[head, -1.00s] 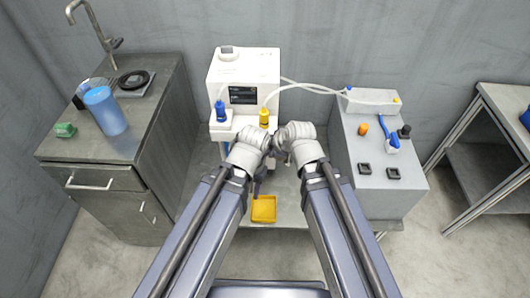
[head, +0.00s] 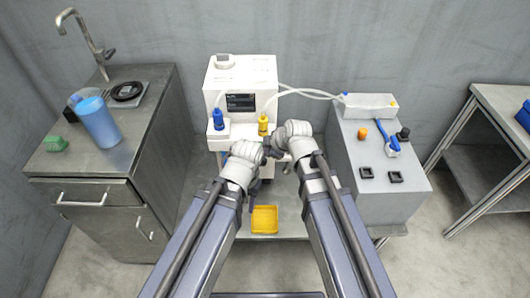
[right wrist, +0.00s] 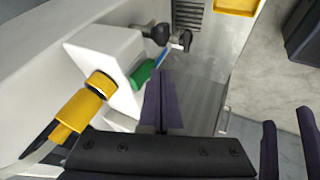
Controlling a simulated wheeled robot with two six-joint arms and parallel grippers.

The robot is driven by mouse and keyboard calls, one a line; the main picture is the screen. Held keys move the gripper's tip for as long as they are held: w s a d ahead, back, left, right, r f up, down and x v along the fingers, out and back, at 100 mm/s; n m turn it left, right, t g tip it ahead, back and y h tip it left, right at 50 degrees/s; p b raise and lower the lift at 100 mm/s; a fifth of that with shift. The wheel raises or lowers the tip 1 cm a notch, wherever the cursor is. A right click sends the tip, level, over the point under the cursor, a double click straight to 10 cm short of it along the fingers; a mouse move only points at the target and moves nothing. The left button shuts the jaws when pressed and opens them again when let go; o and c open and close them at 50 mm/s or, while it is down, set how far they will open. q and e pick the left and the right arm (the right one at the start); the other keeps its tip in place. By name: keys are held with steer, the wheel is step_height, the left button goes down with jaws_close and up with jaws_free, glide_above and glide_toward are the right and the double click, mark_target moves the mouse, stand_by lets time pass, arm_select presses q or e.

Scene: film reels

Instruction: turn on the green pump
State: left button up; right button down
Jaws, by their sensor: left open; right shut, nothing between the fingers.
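In the right wrist view, a green cylindrical part (right wrist: 143,74) sticks out from the white block (right wrist: 108,62) that carries the yellow fitting (right wrist: 82,112). In the head view this green part is hidden; the white machine (head: 240,75) stands at the centre with the yellow fitting (head: 263,124) and a blue one (head: 218,118) on its front. My right gripper (right wrist: 160,78) is shut and empty, its tips close beside the green part; I cannot tell whether they touch. My left gripper (head: 250,198), partly hidden by its arm, is open and empty below the machine's front, near the yellow tray.
The yellow tray (head: 265,226) sits on the low shelf. Clear tubes (head: 310,93) run from the machine to the cabinet.

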steer(key=shift+w+f, duration=0.2)
steer(key=shift+r, duration=0.15)
steer(key=shift+r+p, duration=0.7)
steer(key=shift+p, duration=0.1)
